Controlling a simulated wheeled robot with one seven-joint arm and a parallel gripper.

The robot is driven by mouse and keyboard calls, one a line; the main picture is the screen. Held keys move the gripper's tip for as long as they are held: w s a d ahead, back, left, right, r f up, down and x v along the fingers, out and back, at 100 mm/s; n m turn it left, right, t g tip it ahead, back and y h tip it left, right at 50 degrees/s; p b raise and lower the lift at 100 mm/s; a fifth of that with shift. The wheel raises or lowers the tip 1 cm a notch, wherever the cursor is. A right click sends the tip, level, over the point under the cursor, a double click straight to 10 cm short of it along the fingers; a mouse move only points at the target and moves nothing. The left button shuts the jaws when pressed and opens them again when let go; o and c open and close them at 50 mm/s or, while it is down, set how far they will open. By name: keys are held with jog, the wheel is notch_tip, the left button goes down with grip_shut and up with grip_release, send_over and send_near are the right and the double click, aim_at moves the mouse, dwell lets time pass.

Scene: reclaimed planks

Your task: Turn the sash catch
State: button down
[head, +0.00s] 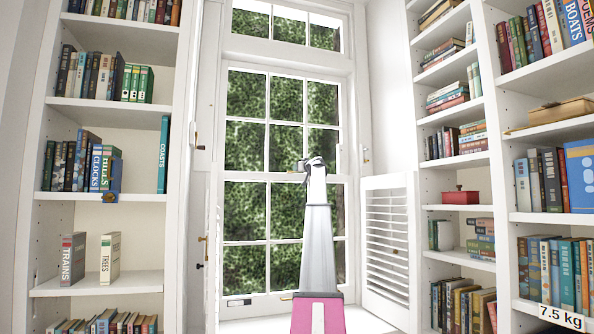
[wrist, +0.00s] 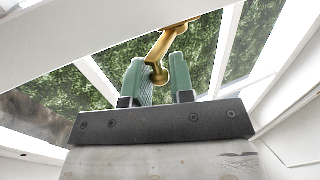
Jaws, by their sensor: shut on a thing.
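The sash window (head: 251,176) stands in the middle of the head view, with green foliage behind its panes. My gripper (head: 313,163) is up at its meeting rail, and my arm covers part of the lower panes. The brass sash catch (wrist: 163,46) shows in the wrist view as a slanting lever ending in a round knob. There my gripper (wrist: 160,80) has its two green finger pads on either side of the knob end, shut on it. In the head view the catch is mostly hidden by my gripper, so its turned position is hard to tell.
A louvred white shutter (head: 387,246) stands folded at the right of the window. Bookcases flank it, with a left shelf (head: 100,196) and a right shelf (head: 553,217). A red box (head: 460,197) sits on a right shelf. The white sill (head: 250,318) is below.

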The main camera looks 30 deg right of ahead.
jog(key=shift+w+d+n+y, duration=0.2)
jog(key=shift+n+y, duration=0.1)
jog(key=shift+y, duration=0.2)
jog(key=c, duration=1.2)
grip_release()
jog(key=shift+c, duration=0.2)
jog(key=shift+s, duration=0.15)
jog(key=s+d, duration=0.1)
jog(key=s, duration=0.9)
jog(key=shift+s+d, duration=0.2)
jog(key=shift+d, duration=0.15)
